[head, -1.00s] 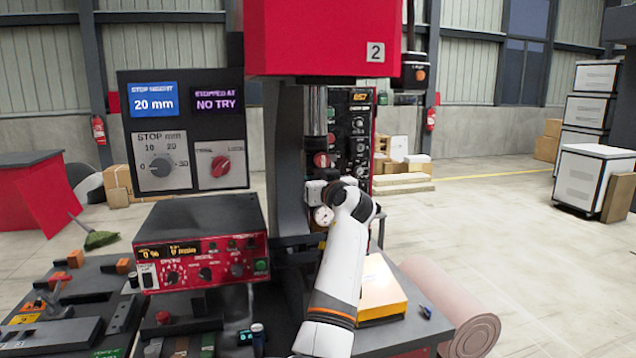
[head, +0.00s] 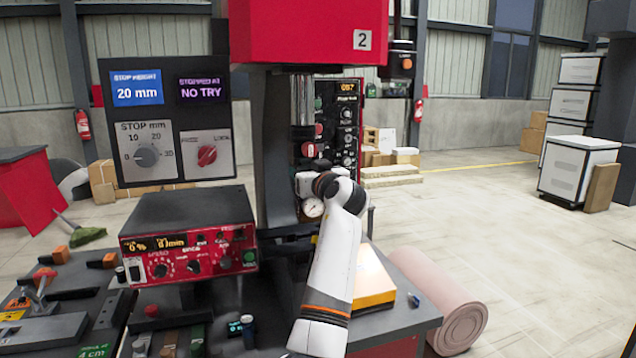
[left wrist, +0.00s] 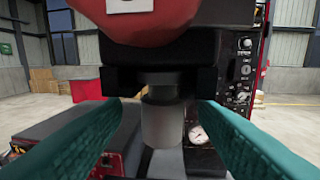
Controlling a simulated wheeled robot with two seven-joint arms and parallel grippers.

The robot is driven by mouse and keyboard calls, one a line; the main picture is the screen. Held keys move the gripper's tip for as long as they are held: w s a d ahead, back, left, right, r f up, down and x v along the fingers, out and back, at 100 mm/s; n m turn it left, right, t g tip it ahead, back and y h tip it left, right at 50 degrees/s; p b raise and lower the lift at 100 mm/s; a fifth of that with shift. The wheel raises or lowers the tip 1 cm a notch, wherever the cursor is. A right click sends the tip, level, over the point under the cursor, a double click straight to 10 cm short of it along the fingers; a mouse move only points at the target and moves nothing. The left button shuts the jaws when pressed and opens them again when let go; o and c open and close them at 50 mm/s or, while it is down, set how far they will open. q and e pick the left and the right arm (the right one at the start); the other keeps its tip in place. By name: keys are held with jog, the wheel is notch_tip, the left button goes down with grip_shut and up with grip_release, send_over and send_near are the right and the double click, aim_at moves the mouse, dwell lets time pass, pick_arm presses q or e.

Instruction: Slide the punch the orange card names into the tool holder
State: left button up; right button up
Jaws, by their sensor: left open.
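My left gripper (head: 314,178) is in front of the press column, below the red press head (head: 308,38). In the left wrist view its two teal fingers (left wrist: 162,108) are spread apart. A grey cylinder with a dark collar (left wrist: 162,120) hangs under the head and shows in the gap between the fingers; contact cannot be seen. I cannot tell whether this cylinder is the tool holder or a punch. A silver ram (head: 302,105) comes down from the head. No card with readable orange lettering shows. My right gripper is out of view.
The display panel (head: 160,120) reads stop height 20 mm and NO TRY. A red-fronted control box (head: 188,235) stands left of the press. A yellow-orange block (head: 374,285) lies right of my arm. Several fixtures, one marked 4 cm (head: 95,351), fill the lower left.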

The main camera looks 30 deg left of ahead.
pick_arm(q)
jog(key=b+v, duration=0.2)
jog(key=v, duration=0.7)
jog(key=shift+d, duration=0.15)
jog(key=shift+r, duration=0.1)
